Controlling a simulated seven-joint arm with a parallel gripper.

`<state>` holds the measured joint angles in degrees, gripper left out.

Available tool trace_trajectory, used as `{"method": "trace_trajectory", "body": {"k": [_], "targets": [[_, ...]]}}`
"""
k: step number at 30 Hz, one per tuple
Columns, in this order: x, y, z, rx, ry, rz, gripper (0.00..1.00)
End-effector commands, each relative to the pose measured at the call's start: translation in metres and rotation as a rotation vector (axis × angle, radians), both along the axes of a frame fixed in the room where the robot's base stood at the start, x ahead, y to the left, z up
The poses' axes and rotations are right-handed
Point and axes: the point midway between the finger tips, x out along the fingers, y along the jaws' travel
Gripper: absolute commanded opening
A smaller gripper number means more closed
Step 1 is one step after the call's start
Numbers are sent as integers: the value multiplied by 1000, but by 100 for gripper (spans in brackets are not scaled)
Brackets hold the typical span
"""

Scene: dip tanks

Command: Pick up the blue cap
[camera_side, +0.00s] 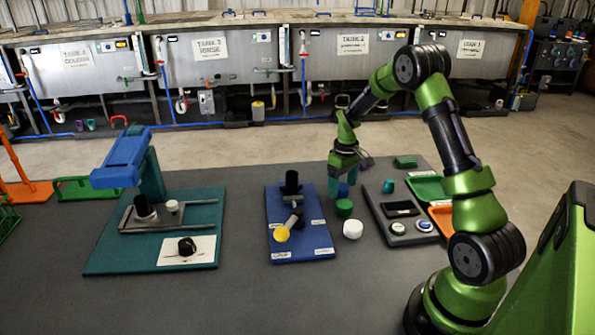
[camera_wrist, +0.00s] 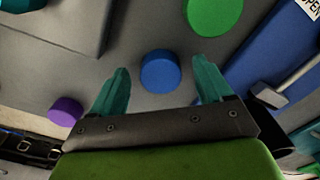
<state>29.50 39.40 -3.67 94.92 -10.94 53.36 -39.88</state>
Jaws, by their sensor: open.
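The blue cap (camera_wrist: 160,71) is a round blue disc on the grey table, seen between my fingertips in the wrist view. In the side view the blue cap (camera_side: 343,190) shows partly behind my gripper's teal fingers. My gripper (camera_wrist: 160,88) is open, with one teal finger on either side of the cap and a gap on both sides. In the side view my gripper (camera_side: 342,184) points down just over the cap. I cannot tell the exact height of the fingertips.
A green cap (camera_side: 344,207) and a white cap (camera_side: 352,229) stand nearby. A purple cap (camera_wrist: 66,111) lies left in the wrist view. A blue board (camera_side: 300,240) with a lever is to the left, a grey tray (camera_side: 398,239) to the right. Bare table lies in front.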

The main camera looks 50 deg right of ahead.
Motion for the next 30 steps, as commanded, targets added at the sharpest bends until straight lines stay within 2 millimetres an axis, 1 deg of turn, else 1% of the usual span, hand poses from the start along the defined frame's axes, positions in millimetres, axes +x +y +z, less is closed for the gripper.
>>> {"method": "trace_trajectory", "body": {"k": [5,6,17,25,30], "targets": [[0,0,0,0,0,-1,79],[0,0,0,0,0,-1,76],[0,0,0,0,-1,-1,21],[0,0,1,0,-1,-1,20],[1,0,12,0,-3,-1,20]]}}
